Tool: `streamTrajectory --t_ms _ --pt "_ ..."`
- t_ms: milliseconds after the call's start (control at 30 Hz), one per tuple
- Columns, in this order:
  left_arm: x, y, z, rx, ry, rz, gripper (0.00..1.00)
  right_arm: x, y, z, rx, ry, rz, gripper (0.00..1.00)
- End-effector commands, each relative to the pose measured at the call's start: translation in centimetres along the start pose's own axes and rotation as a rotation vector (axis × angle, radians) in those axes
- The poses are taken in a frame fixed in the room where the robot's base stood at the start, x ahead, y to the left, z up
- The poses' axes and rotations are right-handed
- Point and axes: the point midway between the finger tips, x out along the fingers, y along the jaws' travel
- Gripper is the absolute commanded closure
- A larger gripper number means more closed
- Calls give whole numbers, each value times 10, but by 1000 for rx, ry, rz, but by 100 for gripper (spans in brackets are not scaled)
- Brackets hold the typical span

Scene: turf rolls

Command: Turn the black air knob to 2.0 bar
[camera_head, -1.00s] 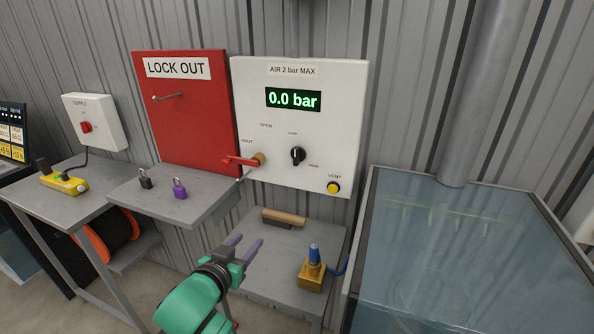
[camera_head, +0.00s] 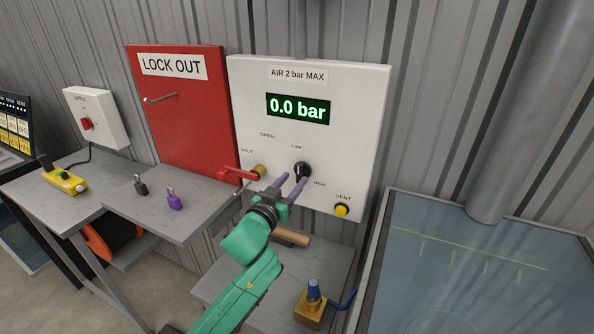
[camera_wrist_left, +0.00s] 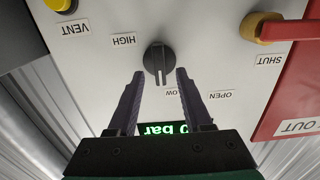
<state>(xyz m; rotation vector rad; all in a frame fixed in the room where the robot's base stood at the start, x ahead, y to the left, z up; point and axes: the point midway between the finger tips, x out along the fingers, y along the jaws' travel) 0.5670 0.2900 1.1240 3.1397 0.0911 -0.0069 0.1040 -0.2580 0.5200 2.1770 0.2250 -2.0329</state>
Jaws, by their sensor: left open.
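The black air knob (camera_head: 302,171) sits on the white air panel (camera_head: 355,120), between the LOW and HIGH labels. The display (camera_head: 298,109) on the panel reads 0.0 bar. My left gripper (camera_head: 291,184) is open in front of the panel, its fingertips close to the knob in the head view. In the left wrist view, upside down, the knob (camera_wrist_left: 158,62) shows just beyond and between the two open fingertips (camera_wrist_left: 159,74). No grip on it shows. My right gripper is not in view.
A red valve handle (camera_head: 236,175) at SHUT sticks out left of the knob. A yellow VENT button (camera_head: 341,210) is at lower right. Below are a bench with a brass fitting (camera_head: 311,308) and a wooden-handled tool (camera_head: 291,237). A red LOCK OUT board (camera_head: 190,120) stands left.

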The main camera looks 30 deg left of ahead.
Motion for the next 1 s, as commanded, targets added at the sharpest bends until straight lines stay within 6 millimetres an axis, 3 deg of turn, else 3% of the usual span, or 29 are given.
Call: streamTrajectory --t_ms 133,433,467,500,600,1000 --pt "24 0 -2 0 1 -1 50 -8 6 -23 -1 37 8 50" --pt "31 0 1 0 0 1 50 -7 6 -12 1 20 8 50" --pt "31 0 1 0 0 1 54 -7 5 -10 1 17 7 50" --pt "31 0 1 0 0 1 69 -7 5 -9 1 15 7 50" --pt "30 0 1 0 0 1 100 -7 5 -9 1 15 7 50" --pt "30 1 1 35 0 1 100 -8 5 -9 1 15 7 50"
